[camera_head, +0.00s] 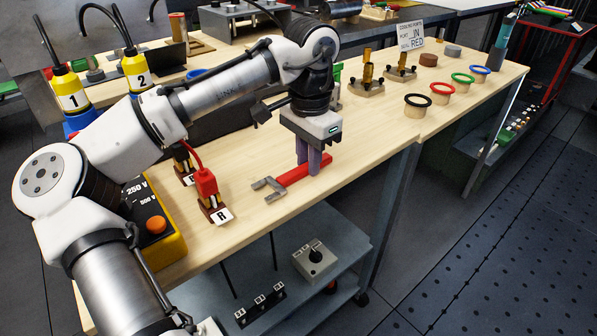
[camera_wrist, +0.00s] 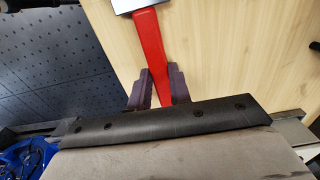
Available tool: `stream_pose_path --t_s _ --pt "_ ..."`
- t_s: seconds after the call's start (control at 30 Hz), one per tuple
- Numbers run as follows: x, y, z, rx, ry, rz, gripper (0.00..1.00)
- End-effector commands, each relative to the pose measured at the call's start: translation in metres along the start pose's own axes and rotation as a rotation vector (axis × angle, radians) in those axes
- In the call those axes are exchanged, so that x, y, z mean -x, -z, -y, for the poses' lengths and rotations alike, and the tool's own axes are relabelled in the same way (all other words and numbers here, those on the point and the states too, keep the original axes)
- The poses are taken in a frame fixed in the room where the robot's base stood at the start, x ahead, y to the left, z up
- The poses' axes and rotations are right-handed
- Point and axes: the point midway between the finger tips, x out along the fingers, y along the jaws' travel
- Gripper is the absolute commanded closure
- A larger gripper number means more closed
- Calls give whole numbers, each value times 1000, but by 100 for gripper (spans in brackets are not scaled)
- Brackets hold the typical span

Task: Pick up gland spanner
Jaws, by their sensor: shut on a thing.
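The gland spanner has a red handle (camera_head: 300,175) and a grey forked head (camera_head: 268,187). It is at the front edge of the wooden bench, with its head toward the left in the head view. My gripper (camera_head: 313,168) points down over the handle, with a purple finger on each side of it. In the wrist view the red handle (camera_wrist: 151,50) runs between the two fingers of my gripper (camera_wrist: 154,88), and the grey head is cut off at the top. The fingers are shut on the handle. I cannot tell whether the spanner touches the bench.
The wooden bench (camera_head: 370,130) carries a red-topped connector labelled R (camera_head: 207,190) left of the spanner. Several ringed cups, including a black-ringed one (camera_head: 417,105), stand to the right. A yellow box (camera_head: 150,222) is at the left. A grey shelf (camera_head: 345,250) lies below.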

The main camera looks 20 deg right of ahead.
Motion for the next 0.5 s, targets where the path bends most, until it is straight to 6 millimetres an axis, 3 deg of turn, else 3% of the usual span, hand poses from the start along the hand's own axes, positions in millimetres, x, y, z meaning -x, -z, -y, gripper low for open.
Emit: stream_pose_path --t_s 0.5 --pt "10 0 0 0 0 0 100"
